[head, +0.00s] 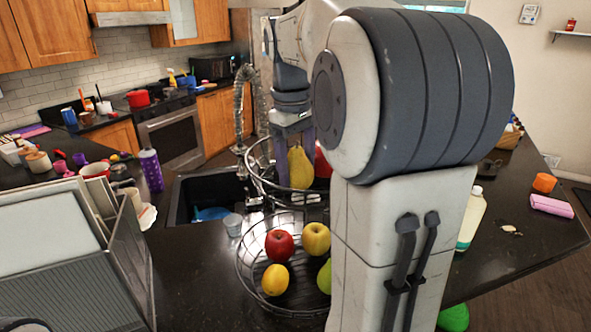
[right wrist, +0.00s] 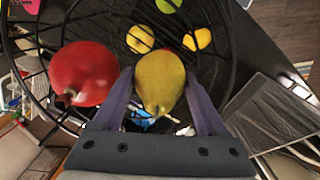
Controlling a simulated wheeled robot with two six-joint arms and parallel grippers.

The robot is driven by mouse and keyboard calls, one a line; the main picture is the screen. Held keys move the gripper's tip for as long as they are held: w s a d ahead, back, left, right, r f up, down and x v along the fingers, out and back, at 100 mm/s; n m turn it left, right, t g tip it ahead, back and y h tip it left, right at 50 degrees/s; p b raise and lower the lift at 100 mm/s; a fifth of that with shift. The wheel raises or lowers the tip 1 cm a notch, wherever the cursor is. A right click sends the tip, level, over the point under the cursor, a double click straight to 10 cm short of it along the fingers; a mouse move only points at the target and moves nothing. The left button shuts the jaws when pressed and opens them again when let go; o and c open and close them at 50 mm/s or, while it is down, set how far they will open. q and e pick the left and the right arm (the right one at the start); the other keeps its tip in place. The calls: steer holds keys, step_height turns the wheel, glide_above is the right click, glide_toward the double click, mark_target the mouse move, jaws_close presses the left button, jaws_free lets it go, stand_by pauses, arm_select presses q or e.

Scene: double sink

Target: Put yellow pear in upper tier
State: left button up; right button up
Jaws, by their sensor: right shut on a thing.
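The yellow pear (head: 300,170) hangs upright between the fingers of my right gripper (head: 297,138), which is shut on it. The pear also shows between the fingers in the right wrist view (right wrist: 160,78). It is within the outline of the upper tier (head: 262,184), a round wire basket. I cannot tell whether it touches the basket floor. A red fruit (right wrist: 82,72) like a pomegranate is beside the pear in the right wrist view; my arm mostly hides it in the head view. My left gripper is not in view.
The lower tier (head: 240,270) holds a red apple (head: 279,244), a yellow apple (head: 316,238), a lemon (head: 275,279) and a partly hidden green pear (head: 325,277). A sink (head: 190,192) and faucet (head: 243,100) are behind. A dish rack (head: 125,245) stands left. My right arm hides much of the right side.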

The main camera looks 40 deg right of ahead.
steer(key=shift+f, duration=0.7)
steer(key=shift+f, duration=0.2)
steer(key=o, duration=1.4)
steer(key=shift+r, duration=0.1)
